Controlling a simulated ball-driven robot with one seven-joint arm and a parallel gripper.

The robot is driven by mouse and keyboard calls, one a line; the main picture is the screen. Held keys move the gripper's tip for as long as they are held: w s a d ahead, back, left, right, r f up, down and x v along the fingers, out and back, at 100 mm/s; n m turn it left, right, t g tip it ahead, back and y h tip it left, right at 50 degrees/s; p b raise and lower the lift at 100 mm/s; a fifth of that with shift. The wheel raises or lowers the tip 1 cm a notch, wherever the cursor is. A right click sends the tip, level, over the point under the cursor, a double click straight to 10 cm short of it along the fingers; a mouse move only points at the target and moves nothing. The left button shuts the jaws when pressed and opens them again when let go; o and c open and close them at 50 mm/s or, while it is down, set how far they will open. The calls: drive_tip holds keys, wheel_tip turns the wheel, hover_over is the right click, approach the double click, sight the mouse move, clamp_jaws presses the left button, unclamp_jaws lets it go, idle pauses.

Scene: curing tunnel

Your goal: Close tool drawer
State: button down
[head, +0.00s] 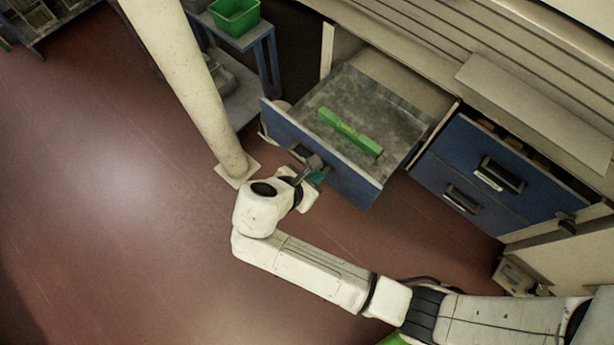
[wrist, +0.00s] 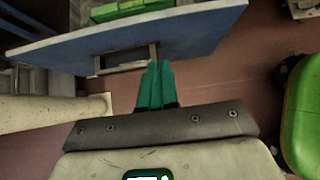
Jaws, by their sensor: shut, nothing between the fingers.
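The tool drawer (head: 275,123) is pulled out from the bench, with a blue front and a grey inside. A long green object (head: 349,132) lies in it. In the wrist view the blue drawer front (wrist: 195,35) spans the top, with its metal handle (wrist: 125,60) below the rim. My gripper (head: 318,177) is at the outer side of the drawer front, close to the handle. Its teal fingers (wrist: 157,82) are shut with nothing between them, and their tips are near the right end of the handle. I cannot tell whether they touch it.
Two more blue drawers (head: 484,171) sit shut to the right under the bench. A cream pillar (head: 190,80) stands left of the open drawer. Behind it is a blue cart with a green bin (head: 235,17). The red-brown floor (head: 110,190) is clear on the left.

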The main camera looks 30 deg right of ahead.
sight(339, 159)
drive_tip(key=d+f, duration=0.1)
drive_tip(key=d, duration=0.1)
drive_tip(key=w+d+f, duration=0.1)
drive_tip(key=d+f+b, duration=0.1)
drive_tip(key=d, duration=0.1)
drive_tip(key=shift+w+d, duration=0.3)
drive_tip(key=shift+w, duration=0.1)
drive_tip(key=shift+w+d+r, duration=0.1)
drive_tip(key=shift+w+d, duration=0.05)
drive_tip(key=shift+d, duration=0.35)
drive_tip(key=shift+w+d+r, duration=0.1)
drive_tip(key=shift+w+d, duration=0.05)
drive_tip(key=shift+d, duration=0.4)
drive_tip(key=w+d+p, duration=0.1)
drive_tip(key=w+d, duration=0.2)
drive_tip(key=d, duration=0.7)
drive_tip(key=w+d+p, duration=0.1)
drive_tip(key=w+d, duration=0.2)
drive_tip(key=d, duration=0.7)
drive_tip(key=w+d+p, duration=0.1)
drive_tip(key=w+d, duration=0.3)
drive_tip(key=d, duration=0.7)
drive_tip(key=shift+w+d, duration=0.15)
drive_tip(key=shift+d, duration=0.05)
